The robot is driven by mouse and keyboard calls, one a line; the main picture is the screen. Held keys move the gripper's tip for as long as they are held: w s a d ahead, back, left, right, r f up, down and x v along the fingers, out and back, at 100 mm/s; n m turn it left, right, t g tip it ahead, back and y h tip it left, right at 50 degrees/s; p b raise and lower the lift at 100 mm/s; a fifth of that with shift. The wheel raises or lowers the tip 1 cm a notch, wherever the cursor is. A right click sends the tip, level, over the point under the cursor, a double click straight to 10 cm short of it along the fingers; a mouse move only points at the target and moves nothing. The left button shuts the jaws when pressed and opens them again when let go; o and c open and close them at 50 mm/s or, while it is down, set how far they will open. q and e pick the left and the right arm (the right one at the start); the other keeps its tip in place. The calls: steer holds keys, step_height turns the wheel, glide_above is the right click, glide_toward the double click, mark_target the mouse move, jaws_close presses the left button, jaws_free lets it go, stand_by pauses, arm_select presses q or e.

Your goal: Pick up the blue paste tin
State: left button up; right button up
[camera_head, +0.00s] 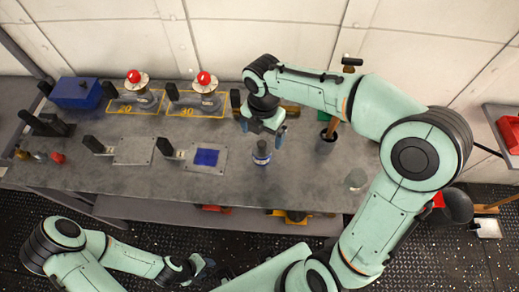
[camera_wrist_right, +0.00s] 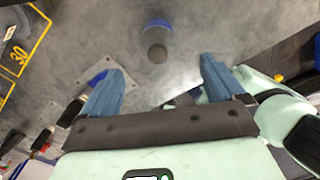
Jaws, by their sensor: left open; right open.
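The blue paste tin (camera_head: 261,155), a small upright cylinder with a pale band and dark top, stands on the grey workbench (camera_head: 235,185). In the right wrist view the tin (camera_wrist_right: 158,27) lies beyond the fingertips, between their lines. My right gripper (camera_head: 262,132) is open and empty, pointing down just above and behind the tin in the picture; its blue fingers also show in the right wrist view (camera_wrist_right: 161,68). No contact with the tin is visible. My left gripper (camera_head: 203,269) is open and empty, low in front of the bench.
Left of the tin are a metal plate with a blue patch (camera_head: 207,157) and a bare plate (camera_head: 134,151). A dark cup (camera_head: 327,140) stands to the right. Red-topped devices (camera_head: 207,87) and a blue box (camera_head: 76,92) are at the back. Bench around the tin is clear.

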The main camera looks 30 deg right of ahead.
mark_target(262, 150)
steer(key=f+b, duration=0.1)
steer(key=f, duration=0.9)
steer(key=shift+w, duration=0.2)
steer(key=shift+r, duration=0.1)
steer(key=c, duration=1.3)
